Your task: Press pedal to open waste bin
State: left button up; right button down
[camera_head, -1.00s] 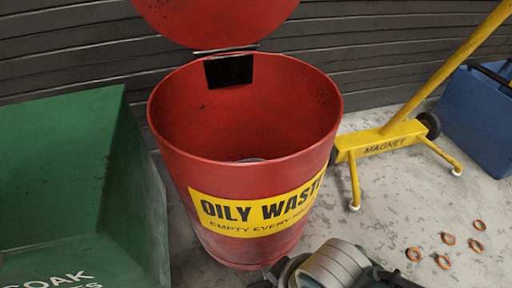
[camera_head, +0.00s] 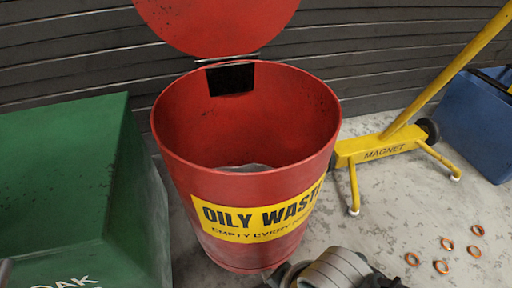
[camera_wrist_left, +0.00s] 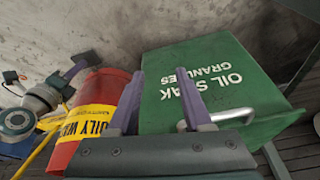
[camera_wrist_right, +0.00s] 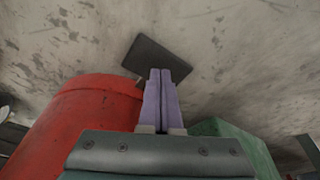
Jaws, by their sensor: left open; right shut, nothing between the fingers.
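The red oily waste bin (camera_head: 245,190) stands in the middle of the head view with its round red lid (camera_head: 215,25) raised on the hinge at the back. The bin also shows in the left wrist view (camera_wrist_left: 100,95) and the right wrist view (camera_wrist_right: 80,125). A flat dark pedal (camera_wrist_right: 157,58) lies at the bin's foot in the right wrist view. My right gripper (camera_wrist_right: 160,72) is shut and empty, its fingertips over the pedal; contact cannot be told. My left gripper (camera_wrist_left: 160,75) is open and empty, above the green box and beside the bin.
A green oil soak granules box (camera_head: 70,180) stands left of the bin, with a metal handle (camera_wrist_left: 235,115). A yellow magnet stand (camera_head: 385,148) and a blue container (camera_head: 478,125) are at right. Several copper-coloured rings (camera_head: 441,267) lie on the floor.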

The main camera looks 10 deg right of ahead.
jog(key=shift+s+a+p+v, duration=0.15)
jog(key=shift+p+v, duration=1.1)
jog(key=shift+p, duration=0.05)
jog(key=shift+s+a+p+v, duration=0.1)
jog(key=shift+a+p+v, duration=0.05)
jog(key=shift+p+v, duration=1.15)
jog(key=shift+s+r, duration=0.1)
jog(key=shift+r, duration=0.05)
